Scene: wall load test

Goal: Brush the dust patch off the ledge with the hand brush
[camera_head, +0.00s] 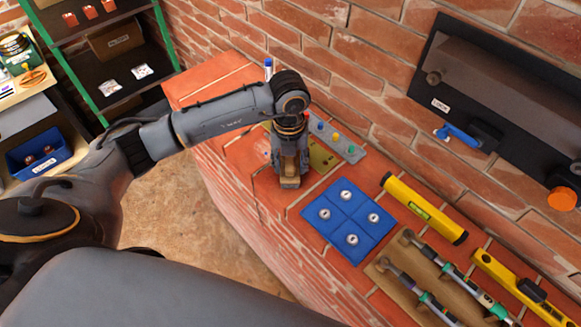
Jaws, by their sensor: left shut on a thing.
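The ledge (232,160) is a red brick top running along the brick wall. My left gripper (289,170) reaches over the ledge from the left and points down. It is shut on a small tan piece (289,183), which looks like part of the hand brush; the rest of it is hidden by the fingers. I cannot make out the dust patch; the gripper and arm cover part of the ledge there. My right gripper is not in view.
Behind the gripper lie an olive-yellow plate (322,158) and a grey strip with coloured knobs (347,149). To the right are a blue pad (333,238), a yellow level (424,208) and a tool board (395,284). A black wall unit (437,85) hangs above. Shelves (92,52) stand left.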

